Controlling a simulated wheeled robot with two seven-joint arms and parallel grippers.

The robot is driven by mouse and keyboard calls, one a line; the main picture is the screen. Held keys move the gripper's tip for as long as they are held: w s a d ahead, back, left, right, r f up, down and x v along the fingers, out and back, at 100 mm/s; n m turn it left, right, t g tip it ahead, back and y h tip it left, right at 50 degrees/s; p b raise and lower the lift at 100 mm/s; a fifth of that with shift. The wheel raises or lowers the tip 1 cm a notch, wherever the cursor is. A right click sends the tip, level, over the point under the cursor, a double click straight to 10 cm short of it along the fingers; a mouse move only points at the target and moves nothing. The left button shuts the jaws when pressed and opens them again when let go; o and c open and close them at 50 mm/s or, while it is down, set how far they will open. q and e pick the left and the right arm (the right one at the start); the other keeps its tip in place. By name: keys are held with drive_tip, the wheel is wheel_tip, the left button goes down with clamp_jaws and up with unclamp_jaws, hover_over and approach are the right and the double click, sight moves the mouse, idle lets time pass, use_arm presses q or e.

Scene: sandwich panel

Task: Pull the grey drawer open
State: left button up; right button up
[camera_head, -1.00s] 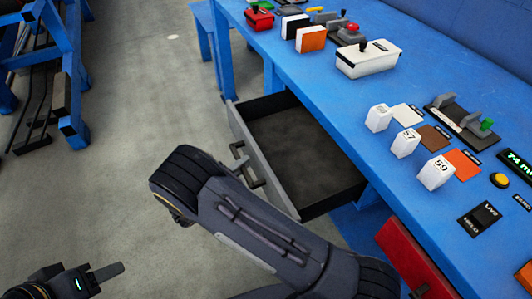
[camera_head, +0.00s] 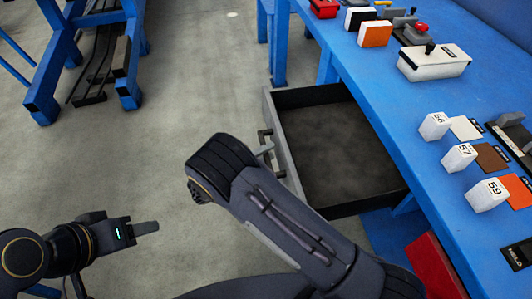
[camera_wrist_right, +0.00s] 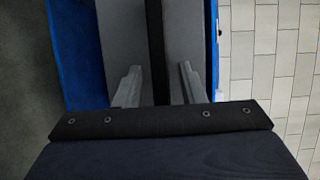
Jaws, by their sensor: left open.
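The grey drawer (camera_head: 292,170) under the blue workbench stands pulled well out, and its dark inside looks empty. Its handle (camera_head: 266,146) is on the front face, partly hidden behind my right arm. That arm reaches across in front of the drawer, and its gripper is hidden in the head view. In the right wrist view my right gripper (camera_wrist_right: 158,86) has its two fingers apart, with grey surfaces and a dark strip beyond them. I see no handle between them. My left gripper (camera_head: 146,228) is open and empty over the floor at lower left, away from the drawer.
The blue workbench (camera_head: 395,100) carries a white control box (camera_head: 434,64), several numbered white blocks and coloured plates. A red drawer front (camera_head: 434,268) is below it at the right. A blue frame (camera_head: 128,90) stands at the far left. The floor between is clear.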

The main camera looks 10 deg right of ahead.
drive_tip(key=shift+a, duration=0.1)
drive_tip(key=v, duration=0.7)
drive_tip(key=shift+s+a, duration=0.15)
drive_tip(key=shift+a, duration=0.15)
idle(0.3)
